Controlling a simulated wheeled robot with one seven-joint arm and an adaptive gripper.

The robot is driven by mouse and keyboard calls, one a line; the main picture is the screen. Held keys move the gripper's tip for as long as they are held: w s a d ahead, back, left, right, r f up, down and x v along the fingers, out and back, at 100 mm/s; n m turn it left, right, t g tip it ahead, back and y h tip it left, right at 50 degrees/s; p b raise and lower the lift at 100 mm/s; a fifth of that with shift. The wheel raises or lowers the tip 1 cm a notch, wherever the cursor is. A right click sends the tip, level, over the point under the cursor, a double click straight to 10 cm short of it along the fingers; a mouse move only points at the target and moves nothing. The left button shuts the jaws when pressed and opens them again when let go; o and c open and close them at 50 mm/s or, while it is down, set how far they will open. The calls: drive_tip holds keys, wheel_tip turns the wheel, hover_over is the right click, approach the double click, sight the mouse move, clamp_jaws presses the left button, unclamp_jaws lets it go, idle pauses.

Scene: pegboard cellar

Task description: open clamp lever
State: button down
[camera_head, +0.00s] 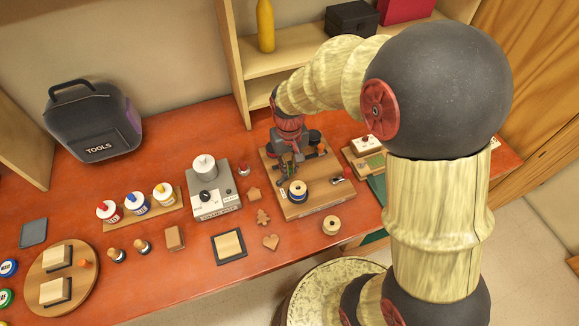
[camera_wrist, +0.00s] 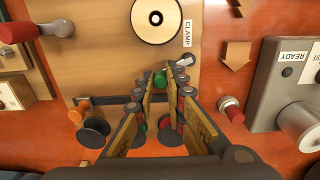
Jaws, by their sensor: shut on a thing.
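The clamp board is a light wooden fixture (camera_wrist: 110,60) on the red-orange bench; it also shows in the head view (camera_head: 322,205). A label reading CLAMP (camera_wrist: 187,33) is on its edge, beside a round spool (camera_wrist: 157,17). A small green piece (camera_wrist: 160,77), which looks like the clamp lever's grip, sits between the fingertips of my gripper (camera_wrist: 163,82). My gripper is shut on it, low over the board. The fingers hide most of the lever, so its angle cannot be told. In the head view my gripper (camera_head: 287,160) is behind the spool.
A red-knobbed handle (camera_wrist: 30,30) and a dark bar with an orange end (camera_wrist: 110,101) are on the board. A red-topped button (camera_wrist: 231,108) and a grey READY box (camera_wrist: 285,85) stand close to the right in the wrist view. A shelf (camera_head: 275,68) rises behind the bench.

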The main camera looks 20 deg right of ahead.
drive_tip(key=c, duration=1.8)
unclamp_jaws()
wheel_tip(320, 180, up, 12)
drive_tip(key=shift+w, duration=0.1)
drive_tip(key=s+r+t, duration=0.2)
drive_tip(key=s+r, duration=0.3)
drive_tip(key=s, duration=0.3)
drive_tip(key=s+r+t, duration=0.3)
drive_tip(key=s+r, duration=0.2)
drive_tip(key=s, duration=0.3)
drive_tip(key=shift+s+d+t, duration=0.15)
drive_tip(key=shift+s+t, duration=0.15)
